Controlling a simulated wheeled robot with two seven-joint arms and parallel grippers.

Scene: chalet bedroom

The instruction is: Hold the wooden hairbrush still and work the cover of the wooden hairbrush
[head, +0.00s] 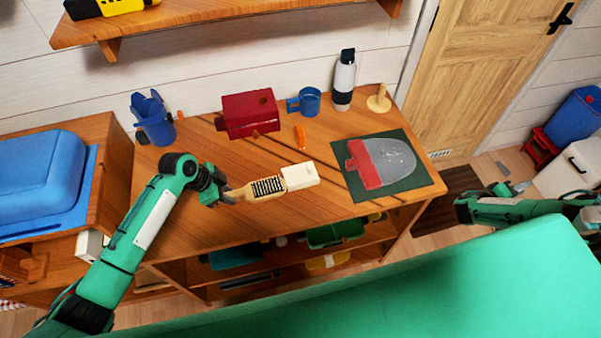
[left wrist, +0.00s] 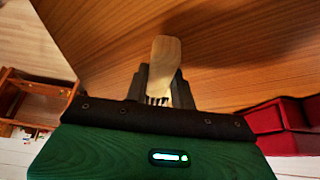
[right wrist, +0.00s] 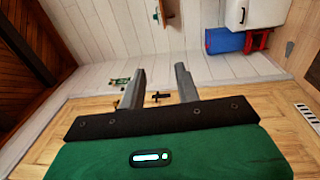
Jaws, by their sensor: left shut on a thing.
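The wooden hairbrush (head: 262,189) is above the desk in the head view, its handle to the left and black bristles facing up. A cream, box-like cover (head: 299,176) is at its right end, touching or over the head's tip; some bristles show bare beside it. My left gripper (head: 228,195) is shut on the brush's handle. In the left wrist view (left wrist: 160,88) the pale wooden brush (left wrist: 163,62) is between its fingers; the cover cannot be made out there. My right gripper (head: 512,188) is open and empty, off to the right beyond the desk.
On the desk (head: 190,225) stand a blue holder (head: 153,118), red box (head: 250,113), blue mug (head: 309,101), bottle (head: 344,80) and wooden stand (head: 379,99). A clear-and-red item (head: 385,162) lies on a dark green mat (head: 415,178). A green surface (head: 400,285) fills the foreground.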

